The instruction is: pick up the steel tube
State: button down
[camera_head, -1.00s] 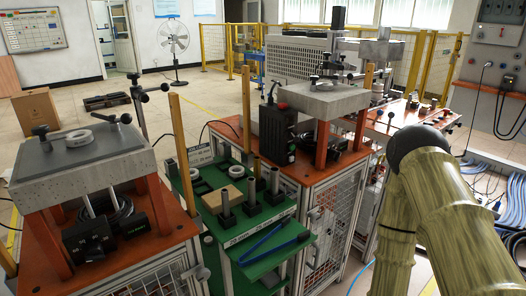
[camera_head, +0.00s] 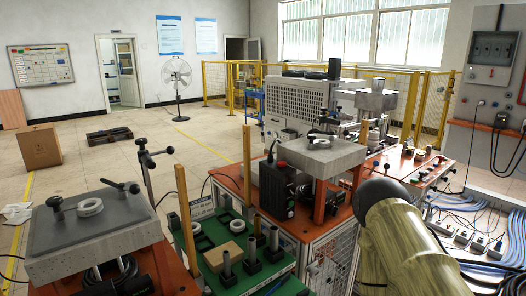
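Several upright steel tubes stand in dark square bases on a green table (camera_head: 207,243) at the bottom centre. One steel tube (camera_head: 227,262) is at the front left of the group, another (camera_head: 250,248) is in the middle and a third (camera_head: 274,238) is to the right. I cannot tell which one the task means. My arm crosses the lower right corner, well to the right of the tubes. My gripper is outside the picture.
A wooden block (camera_head: 223,256) and white rings (camera_head: 225,217) lie on the green table. Heater stations with grey slabs (camera_head: 95,232) (camera_head: 322,157) flank it. Thin wooden posts (camera_head: 186,225) rise nearby. Cables (camera_head: 470,215) lie at right. The floor behind is open around a cardboard box (camera_head: 40,147).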

aim_at(226, 253)
jog(key=u, duration=1.05)
jog(key=k, duration=0.9)
jog(key=z, duration=0.75)
jog(key=i, duration=0.5)
jog(key=z, duration=0.05)
